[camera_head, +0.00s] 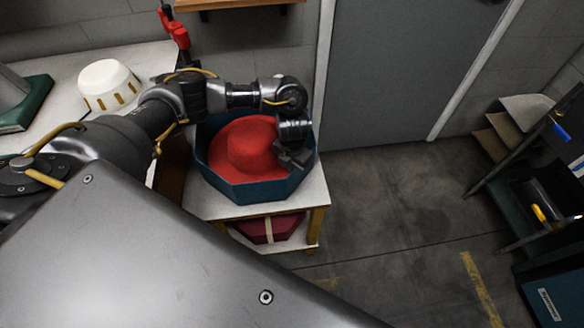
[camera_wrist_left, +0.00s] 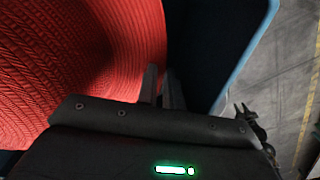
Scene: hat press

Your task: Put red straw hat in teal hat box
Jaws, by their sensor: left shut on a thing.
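The red straw hat (camera_head: 250,145) sits inside the teal hat box (camera_head: 250,190), crown up, its brim within the box walls. The open box rests on a small white-topped stand. My left gripper (camera_head: 293,160) reaches down over the box's right side and is shut on the hat's brim. In the left wrist view the woven red hat (camera_wrist_left: 70,60) fills the left, with its brim edge at the fingers (camera_wrist_left: 162,88). The box's dark interior and blue rim (camera_wrist_left: 245,60) lie to the right. The fingers hide part of the brim. My right gripper does not clearly show.
A white hat-shaped form with slots (camera_head: 108,85) stands on the white table at left. A dark red box (camera_head: 270,229) sits on the stand's lower shelf. A grey door (camera_head: 400,70) is behind. Floor to the right is clear, up to a dark rack (camera_head: 545,190).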

